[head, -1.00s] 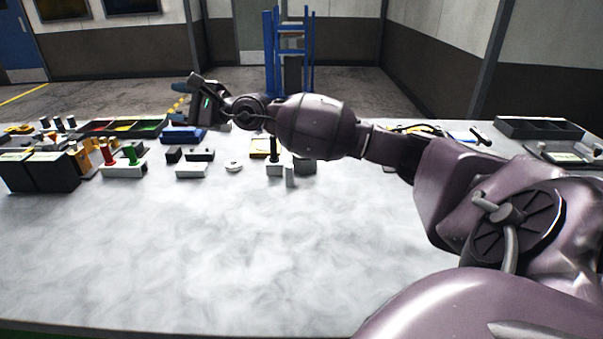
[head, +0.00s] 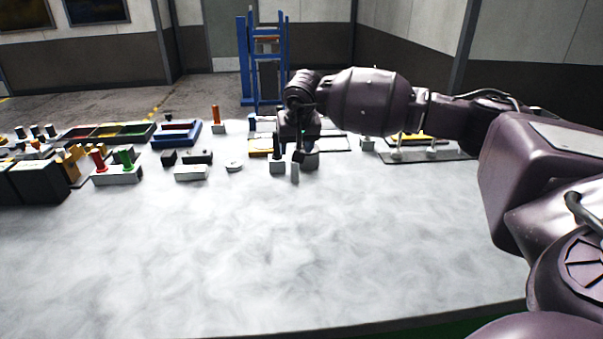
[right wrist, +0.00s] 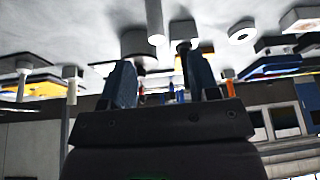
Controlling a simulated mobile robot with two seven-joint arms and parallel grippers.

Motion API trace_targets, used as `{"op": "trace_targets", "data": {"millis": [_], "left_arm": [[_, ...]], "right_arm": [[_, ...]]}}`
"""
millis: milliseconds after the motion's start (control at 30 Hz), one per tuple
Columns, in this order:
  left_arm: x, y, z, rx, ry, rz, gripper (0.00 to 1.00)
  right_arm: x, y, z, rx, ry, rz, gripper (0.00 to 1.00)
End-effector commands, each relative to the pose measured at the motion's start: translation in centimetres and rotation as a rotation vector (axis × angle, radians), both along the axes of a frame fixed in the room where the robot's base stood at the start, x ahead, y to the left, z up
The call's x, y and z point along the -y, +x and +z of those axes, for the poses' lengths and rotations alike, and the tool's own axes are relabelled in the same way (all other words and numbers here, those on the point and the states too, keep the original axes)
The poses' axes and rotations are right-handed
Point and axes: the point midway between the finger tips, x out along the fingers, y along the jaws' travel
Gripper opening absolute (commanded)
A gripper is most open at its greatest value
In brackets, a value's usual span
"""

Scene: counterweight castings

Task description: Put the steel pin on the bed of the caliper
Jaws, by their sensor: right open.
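The steel pin appears to be the slim grey cylinder (head: 295,172) standing upright on the table in the head view. It also hangs into the top of the upside-down right wrist view (right wrist: 154,20). My right gripper (head: 298,155) is just behind and above it in the head view, pointing down. In the right wrist view my right gripper (right wrist: 160,78) has its two blue fingers apart with nothing held between them. The pin lines up between the fingers but beyond their tips. I cannot tell for sure which thing is the caliper. My left gripper is out of view.
Close by stand a pale block (head: 277,168), a grey drum (head: 312,161) and a white ring (head: 234,166). A blue holder (head: 176,140) and a block with red and green pegs (head: 117,177) are at left. A dark plate (head: 440,156) lies at right. The front table is clear.

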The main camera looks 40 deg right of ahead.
Motion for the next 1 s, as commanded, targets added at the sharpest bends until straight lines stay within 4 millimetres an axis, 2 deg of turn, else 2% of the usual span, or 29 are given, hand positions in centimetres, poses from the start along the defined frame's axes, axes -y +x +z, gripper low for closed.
{"op": "trace_targets", "data": {"millis": [233, 500, 767, 1000], "left_arm": [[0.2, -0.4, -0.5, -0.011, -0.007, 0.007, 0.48], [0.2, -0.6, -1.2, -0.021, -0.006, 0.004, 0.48], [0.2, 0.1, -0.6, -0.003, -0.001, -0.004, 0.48], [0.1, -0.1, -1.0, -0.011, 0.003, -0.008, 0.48]], "right_arm": [[0.2, 0.1, -1.0, -0.024, -0.024, 0.045, 0.55], [0.8, 1.3, -4.6, -0.025, -0.023, 0.044, 0.55], [1.1, 1.9, -6.0, -0.022, -0.022, 0.043, 0.55], [1.5, 2.5, -9.2, -0.025, -0.022, 0.044, 0.55]]}}
